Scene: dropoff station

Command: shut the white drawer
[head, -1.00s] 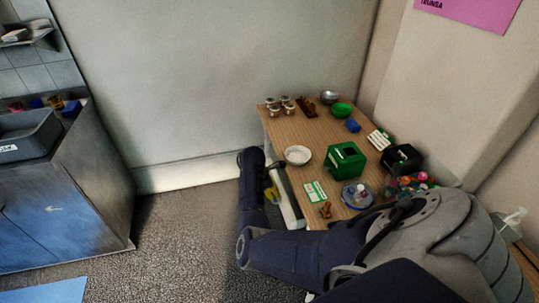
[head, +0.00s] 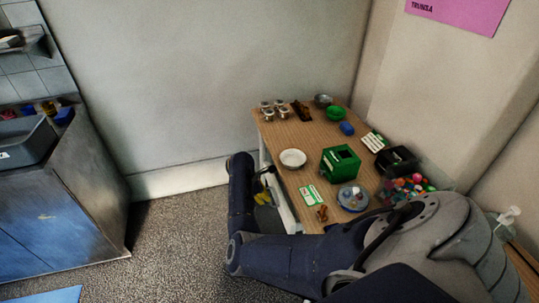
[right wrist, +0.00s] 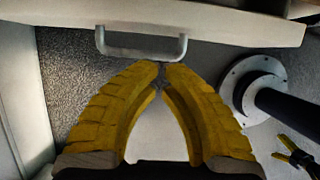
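The white drawer (head: 283,209) shows as a pale strip along the left side of the wooden table, partly hidden by my right arm. In the right wrist view its white front (right wrist: 220,24) spans the top, with a grey bar handle (right wrist: 142,55). My right gripper (right wrist: 161,66) points at the handle, its yellow fingertips drawn together just below the bar. Nothing shows between the tips; I cannot tell whether they touch the handle. In the head view, this gripper (head: 262,198) is beside the drawer. My left gripper (right wrist: 278,146) is small at the lower right, fingers apart and empty.
The wooden table (head: 318,168) carries a white bowl (head: 293,159), a green box (head: 340,163), jars (head: 274,111) and a container of coloured balls (head: 410,188). A grey-blue cabinet (head: 60,220) stands at the left. The floor (head: 175,230) between is clear.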

